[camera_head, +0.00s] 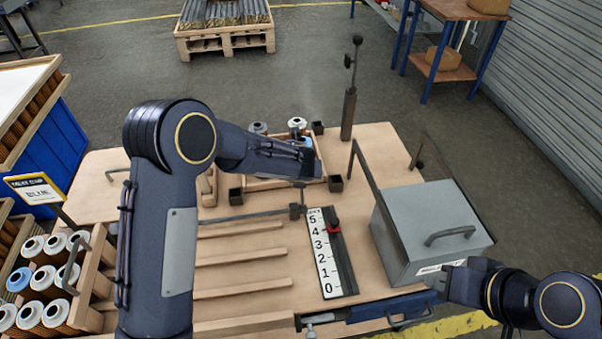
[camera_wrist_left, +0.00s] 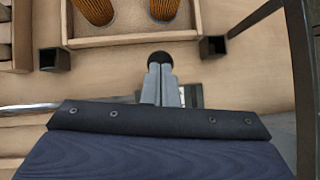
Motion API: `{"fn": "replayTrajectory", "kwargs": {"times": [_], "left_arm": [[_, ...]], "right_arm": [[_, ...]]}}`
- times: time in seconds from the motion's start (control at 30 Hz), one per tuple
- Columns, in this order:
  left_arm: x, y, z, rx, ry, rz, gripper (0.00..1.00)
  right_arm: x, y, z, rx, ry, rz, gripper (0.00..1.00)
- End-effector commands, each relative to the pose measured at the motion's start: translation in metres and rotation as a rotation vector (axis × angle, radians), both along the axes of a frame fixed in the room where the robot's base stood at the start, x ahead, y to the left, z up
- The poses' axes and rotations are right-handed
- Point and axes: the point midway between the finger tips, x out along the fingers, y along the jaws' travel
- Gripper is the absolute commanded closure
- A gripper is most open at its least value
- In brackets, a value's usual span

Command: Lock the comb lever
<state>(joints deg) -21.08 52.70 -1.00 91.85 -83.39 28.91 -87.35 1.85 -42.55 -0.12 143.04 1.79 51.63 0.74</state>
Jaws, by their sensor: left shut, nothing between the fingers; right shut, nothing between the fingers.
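The comb lever (camera_head: 250,215) seems to be the thin metal bar lying across the back of the comb of wooden slats (camera_head: 240,258), with a dark knob (camera_head: 297,211) at its right end. My left gripper (camera_head: 303,190) is shut and empty, pointing down just above the knob. In the left wrist view the shut fingers (camera_wrist_left: 160,75) reach to a round black knob (camera_wrist_left: 160,57); whether they touch it I cannot tell. The bar (camera_wrist_left: 30,107) shows at left there, partly hidden by the gripper body. My right gripper (camera_head: 447,285) is shut at the front right, beside the grey box.
A numbered scale (camera_head: 323,255) with a red slider (camera_head: 333,227) stands right of the comb. A grey box (camera_head: 425,225) with a handle is at right. A wooden tray (camera_wrist_left: 130,40) with orange cartridges lies behind the knob. A crate of cartridges (camera_head: 92,285) stands at left.

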Motion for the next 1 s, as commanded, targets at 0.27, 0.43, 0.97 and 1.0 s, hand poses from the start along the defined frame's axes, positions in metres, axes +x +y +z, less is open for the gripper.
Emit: {"fn": "replayTrajectory", "kwargs": {"times": [0.27, 0.43, 0.97, 1.0], "left_arm": [[0.0063, 0.0016, -0.0014, 0.001, -0.001, -0.001, 1.0], [0.0075, 0.0021, -0.0019, 0.001, -0.001, 0.0, 1.0], [0.0049, 0.0002, 0.0041, 0.001, -0.003, 0.001, 1.0], [0.0028, -0.0017, 0.0075, 0.001, -0.003, 0.001, 1.0]], "right_arm": [[0.0, 0.0, 0.0013, 0.0, 0.0, 0.0, 1.0], [0.0, 0.0, 0.0014, 0.0, 0.0, 0.0, 1.0], [0.0, 0.0, 0.0042, 0.0, 0.0, 0.0, 1.0], [0.0001, -0.0001, 0.0057, 0.0, 0.0, 0.0, 1.0]]}}
